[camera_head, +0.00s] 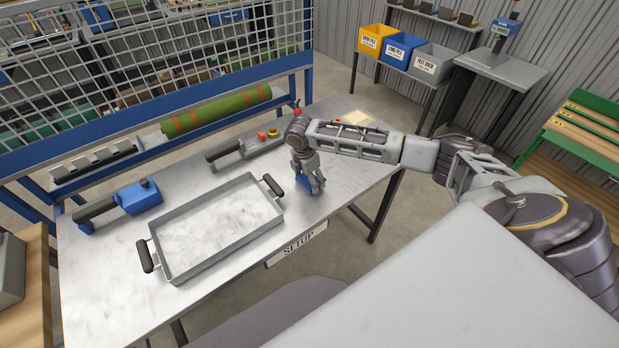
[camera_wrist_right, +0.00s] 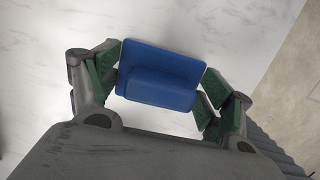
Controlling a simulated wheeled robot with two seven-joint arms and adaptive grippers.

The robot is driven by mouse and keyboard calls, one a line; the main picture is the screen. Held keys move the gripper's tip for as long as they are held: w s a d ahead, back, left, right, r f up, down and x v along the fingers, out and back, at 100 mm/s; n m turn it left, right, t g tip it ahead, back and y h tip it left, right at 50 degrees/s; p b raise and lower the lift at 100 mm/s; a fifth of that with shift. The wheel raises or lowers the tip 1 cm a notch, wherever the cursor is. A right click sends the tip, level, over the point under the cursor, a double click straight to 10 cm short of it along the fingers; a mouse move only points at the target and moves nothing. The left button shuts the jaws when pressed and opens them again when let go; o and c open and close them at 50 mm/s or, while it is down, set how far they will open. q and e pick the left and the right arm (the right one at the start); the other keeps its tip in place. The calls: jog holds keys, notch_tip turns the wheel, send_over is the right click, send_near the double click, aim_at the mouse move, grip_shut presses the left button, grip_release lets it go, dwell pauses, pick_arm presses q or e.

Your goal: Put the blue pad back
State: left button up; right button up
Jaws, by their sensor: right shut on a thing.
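The blue pad (camera_wrist_right: 160,72) is a flat rounded block with a raised part, seen in the right wrist view between green-padded fingers. My right gripper (camera_wrist_right: 160,85) is shut on it from both sides. In the head view my right gripper (camera_head: 309,184) points down over the right part of the metal table (camera_head: 345,160), with blue showing at its fingertips. I cannot tell whether the pad touches the table top. My left gripper is not in view.
A grey tray (camera_head: 167,272) with dark handles lies left of my right gripper. A blue tool (camera_head: 139,196), a grey tool (camera_head: 232,153) and a green roll (camera_head: 217,110) are behind. Yellow (camera_head: 373,41), blue (camera_head: 398,50) and grey (camera_head: 428,66) bins stand at back right.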

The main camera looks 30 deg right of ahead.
aim_at(305, 182)
jog(key=o, duration=1)
jog(key=shift+o, duration=0.2)
notch_tip(305, 182, up, 12)
jog(key=a+b, duration=0.1)
jog(key=shift+a, duration=0.4)
